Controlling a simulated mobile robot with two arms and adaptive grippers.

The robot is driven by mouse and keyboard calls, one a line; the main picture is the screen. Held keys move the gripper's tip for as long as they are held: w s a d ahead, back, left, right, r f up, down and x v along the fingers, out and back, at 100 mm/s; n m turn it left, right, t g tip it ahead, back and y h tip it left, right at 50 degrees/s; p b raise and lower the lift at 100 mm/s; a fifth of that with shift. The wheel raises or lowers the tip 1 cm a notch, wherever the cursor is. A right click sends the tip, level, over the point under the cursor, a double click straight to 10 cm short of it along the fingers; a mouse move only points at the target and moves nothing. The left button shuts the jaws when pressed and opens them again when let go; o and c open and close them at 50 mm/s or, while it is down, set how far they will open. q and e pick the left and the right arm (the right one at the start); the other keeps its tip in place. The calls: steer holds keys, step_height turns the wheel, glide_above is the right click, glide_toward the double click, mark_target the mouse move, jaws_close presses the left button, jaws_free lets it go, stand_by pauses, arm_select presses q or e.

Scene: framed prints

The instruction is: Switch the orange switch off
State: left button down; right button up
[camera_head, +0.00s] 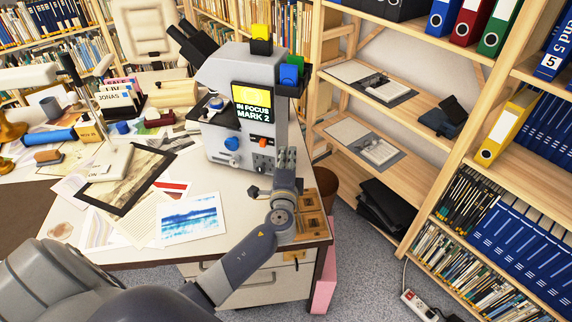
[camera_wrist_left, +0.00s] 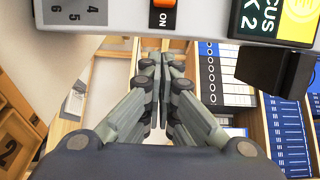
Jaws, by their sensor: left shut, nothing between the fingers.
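The orange switch (camera_head: 262,142) sits on the front of a grey microscope-like machine (camera_head: 224,140), below its lit "IN FOCUS MARK 2" screen (camera_head: 253,103). In the left wrist view the switch (camera_wrist_left: 165,3) is cut by the top edge, with "ON" beside it on a black plate. My left gripper (camera_wrist_left: 158,52) is shut and empty, its fingertips together just short of the machine's face and apart from the switch in the picture. In the head view the gripper (camera_head: 287,158) is at the machine's right front corner. My right gripper is not in view.
The desk (camera_head: 238,185) holds a framed picture (camera_head: 130,175), a blue landscape print (camera_head: 193,220) and papers. A wooden tray (camera_head: 312,215) lies at its right corner beside my wrist. Shelves (camera_head: 400,150) with binders stand to the right. A blue knob (camera_head: 232,144) is left of the switch.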

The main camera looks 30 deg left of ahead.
mark_target(269, 141)
arm_select(q)
steer(key=a, duration=0.2)
steer(key=a+p, duration=0.1)
steer(key=a, duration=0.1)
steer(key=shift+s, duration=0.4)
steer(key=shift+s+a+f+b, duration=0.1)
steer(key=shift+a+b, duration=0.1)
steer(key=shift+a, duration=0.3)
steer(key=shift+s+a+f+b, duration=0.1)
steer(key=shift+a+b, duration=0.1)
steer(key=shift+a, duration=0.3)
steer(key=shift+a+r, duration=0.1)
steer(key=shift+r, duration=0.05)
